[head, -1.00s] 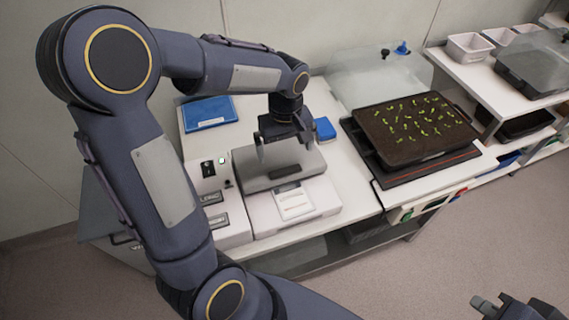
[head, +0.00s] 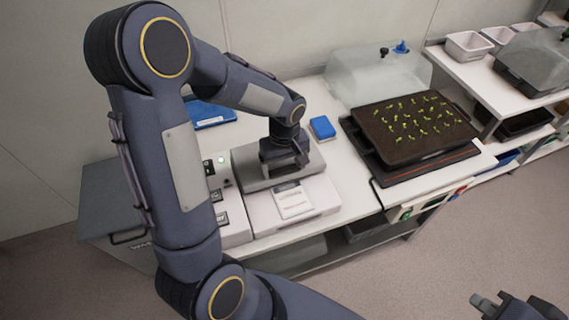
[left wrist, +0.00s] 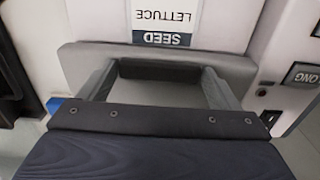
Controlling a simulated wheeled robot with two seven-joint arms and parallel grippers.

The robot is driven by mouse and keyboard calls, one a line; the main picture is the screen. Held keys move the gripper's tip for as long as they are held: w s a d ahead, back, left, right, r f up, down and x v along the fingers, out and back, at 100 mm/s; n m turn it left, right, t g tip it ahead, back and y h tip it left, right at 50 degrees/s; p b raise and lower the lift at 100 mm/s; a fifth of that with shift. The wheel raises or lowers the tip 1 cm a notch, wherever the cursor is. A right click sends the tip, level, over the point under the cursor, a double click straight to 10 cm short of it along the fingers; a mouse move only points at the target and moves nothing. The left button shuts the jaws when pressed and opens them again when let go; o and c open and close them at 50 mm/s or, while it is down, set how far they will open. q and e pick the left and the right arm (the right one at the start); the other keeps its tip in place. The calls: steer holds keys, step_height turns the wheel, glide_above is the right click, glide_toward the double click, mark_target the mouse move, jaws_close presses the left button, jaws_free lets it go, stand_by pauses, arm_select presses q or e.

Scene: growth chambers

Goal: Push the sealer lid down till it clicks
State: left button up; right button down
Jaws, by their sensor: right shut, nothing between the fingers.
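The sealer (head: 325,195) is a white bench machine with a grey lid (head: 252,180), which lies low and looks flat. My left gripper (head: 284,168) points down onto the lid, its fingertips at the lid's surface. In the left wrist view, the gripper's fingers (left wrist: 160,72) are spread apart with a dark strip of the lid (left wrist: 160,70) between them. The grey lid edge (left wrist: 80,58) crosses that view. A packet labelled SEED LETTUCE (head: 292,201) lies in front of the lid. My right gripper (head: 490,303) is shut and empty, far from the sealer.
A brown seedling tray (head: 400,148) sits on a dark mat right of the sealer. A clear dome (head: 375,75) stands behind it. A blue block (head: 322,127) and a blue item (head: 212,115) lie behind the sealer. White bins (head: 468,46) stand on the right shelf.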

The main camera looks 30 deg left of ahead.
arm_select(q)
steer(key=c, duration=0.9)
steer(key=shift+s+d+f+b, duration=0.15)
steer(key=shift+f+b, duration=0.35)
steer(key=shift+b, duration=0.3)
steer(key=shift+r, duration=0.1)
steer(key=o, duration=1.3)
steer(key=shift+s, duration=0.1)
steer(key=shift+w+r, duration=0.2)
step_height(320, 180, up, 7)
steer(key=shift+r, duration=0.2)
